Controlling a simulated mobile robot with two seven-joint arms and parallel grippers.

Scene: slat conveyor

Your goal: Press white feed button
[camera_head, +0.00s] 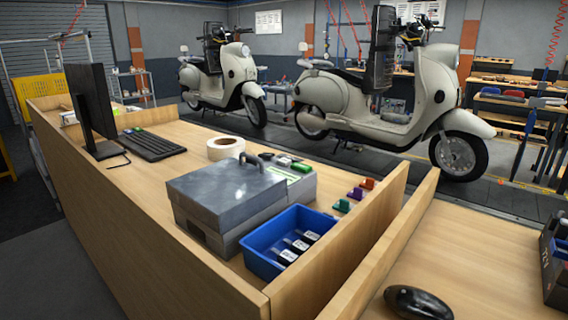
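I cannot make out a white feed button in the head view. Small coloured pieces stand on the wooden desk right of the grey box: a green one (342,206), a purple one (356,193) and an orange one (367,183). I cannot tell whether they are buttons. A grey device with a pale green and white panel (302,168) sits behind the grey metal box (226,190). Neither of my grippers is in view.
A blue tray (262,236) holds dark items with white labels. A monitor (90,100), keyboard (150,146) and tape roll (226,148) are on the desk. Low wooden panels (392,240) divide it. A dark rounded object (416,301) lies front right. Two scooters (385,110) stand behind.

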